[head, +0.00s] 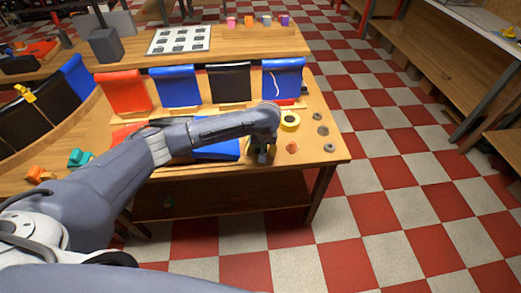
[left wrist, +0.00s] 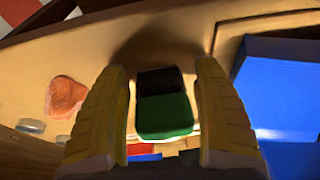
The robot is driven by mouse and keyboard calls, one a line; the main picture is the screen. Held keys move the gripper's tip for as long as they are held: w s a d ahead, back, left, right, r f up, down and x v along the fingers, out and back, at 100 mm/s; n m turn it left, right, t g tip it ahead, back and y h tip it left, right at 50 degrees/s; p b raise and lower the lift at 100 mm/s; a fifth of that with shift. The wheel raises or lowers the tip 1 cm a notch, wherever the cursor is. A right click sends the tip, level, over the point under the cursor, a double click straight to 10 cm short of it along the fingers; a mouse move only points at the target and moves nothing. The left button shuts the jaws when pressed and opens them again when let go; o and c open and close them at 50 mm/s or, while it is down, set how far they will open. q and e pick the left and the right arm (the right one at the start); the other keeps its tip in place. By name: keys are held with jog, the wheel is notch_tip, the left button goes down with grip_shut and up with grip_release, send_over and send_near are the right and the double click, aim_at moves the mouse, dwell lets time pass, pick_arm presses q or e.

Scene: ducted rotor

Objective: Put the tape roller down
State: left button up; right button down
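My left gripper (head: 262,157) is low over the right part of the wooden workbench, near its front edge. In the left wrist view, the yellow-ribbed fingers of my left gripper (left wrist: 163,75) stand on either side of a green and black block-like thing, which I take as the tape roller (left wrist: 164,115). My right gripper is not in view.
A yellow tape ring (head: 290,121), an orange-brown lump (head: 292,147) and several grey rings (head: 322,130) lie to the right of my gripper. A blue flat thing (head: 220,151) lies to its left. Red, blue and black bins (head: 228,83) stand behind.

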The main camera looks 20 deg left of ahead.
pick_arm(q)
jog(key=v, duration=1.2)
jog(key=shift+r, duration=0.1)
dwell(0.4)
